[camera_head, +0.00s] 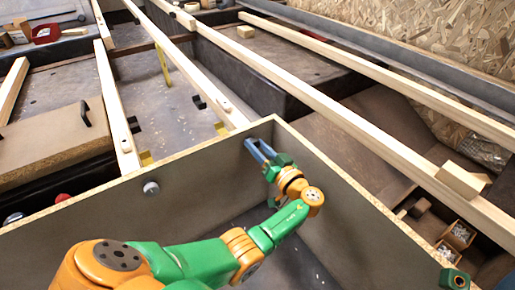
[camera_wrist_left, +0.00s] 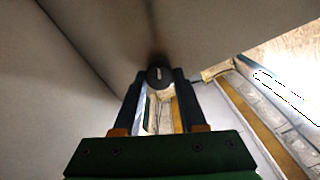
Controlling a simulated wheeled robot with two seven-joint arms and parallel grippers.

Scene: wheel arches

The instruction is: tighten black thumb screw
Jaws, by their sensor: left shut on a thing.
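The black thumb screw (camera_wrist_left: 158,77) shows in the left wrist view as a round dark knob with a light mark, against the grey-brown panel. My left gripper (camera_wrist_left: 159,80) is shut on it, one finger on each side. In the head view my left gripper (camera_head: 257,149) reaches to the far corner of the open grey box (camera_head: 350,195); its blue fingers are at the inner wall, and the screw cannot be made out there. How far the screw sits in the panel cannot be told.
A grey round knob (camera_head: 151,188) sits on the box's left inner wall. Long wooden beams (camera_head: 290,80) cross behind and right of the box. A wood block (camera_head: 460,180) lies on the right beam, above small compartments of parts (camera_head: 459,235).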

